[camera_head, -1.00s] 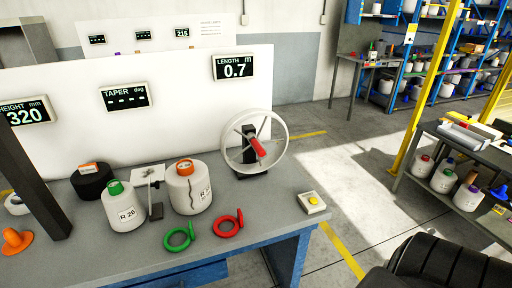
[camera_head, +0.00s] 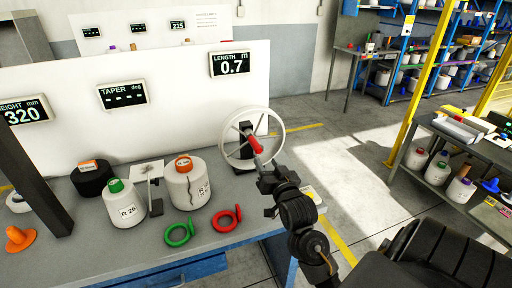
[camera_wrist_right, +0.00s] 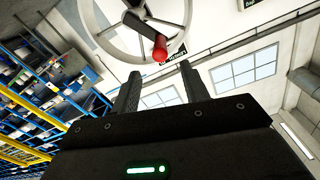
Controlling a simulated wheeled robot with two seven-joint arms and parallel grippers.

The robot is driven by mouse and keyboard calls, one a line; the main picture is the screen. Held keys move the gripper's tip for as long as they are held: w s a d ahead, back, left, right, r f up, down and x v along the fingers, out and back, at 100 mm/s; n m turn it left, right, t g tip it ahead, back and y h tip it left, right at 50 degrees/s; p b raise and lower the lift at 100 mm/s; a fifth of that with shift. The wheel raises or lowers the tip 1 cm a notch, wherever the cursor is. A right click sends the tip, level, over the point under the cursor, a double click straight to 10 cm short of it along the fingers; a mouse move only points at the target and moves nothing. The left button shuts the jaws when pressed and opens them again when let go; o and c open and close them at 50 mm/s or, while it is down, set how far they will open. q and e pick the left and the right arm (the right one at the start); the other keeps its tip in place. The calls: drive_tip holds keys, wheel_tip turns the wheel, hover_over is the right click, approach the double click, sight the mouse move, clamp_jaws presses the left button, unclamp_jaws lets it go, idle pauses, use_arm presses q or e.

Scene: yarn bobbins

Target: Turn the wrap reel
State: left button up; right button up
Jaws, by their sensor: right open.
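The wrap reel is a pale spoked wheel (camera_head: 278,140) on a dark stand at the right end of the bench. Its red handle (camera_head: 253,142) points toward me; in the right wrist view the handle (camera_wrist_right: 160,48) shows just beyond the fingertips, between them in the picture. My right gripper (camera_head: 262,166) is open and just in front of the handle. I cannot tell whether a finger touches it. The right wrist view shows its two fingers (camera_wrist_right: 159,75) apart with nothing between them. The length display (camera_head: 231,64) reads 0.7 m. My left gripper is not in view.
Bobbins with a green top (camera_head: 124,205) and an orange top (camera_head: 186,186) stand left of the reel. A small box (camera_head: 313,197) at the bench's right end is partly hidden by my arm.

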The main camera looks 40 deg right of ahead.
sight(256, 147)
drive_tip(key=p+x, duration=0.3)
drive_tip(key=x, duration=0.6)
drive_tip(key=shift+w, duration=0.1)
drive_tip(key=shift+x, duration=0.8)
drive_tip(key=shift+f, duration=0.2)
drive_tip(key=shift+c, duration=0.2)
clamp_jaws()
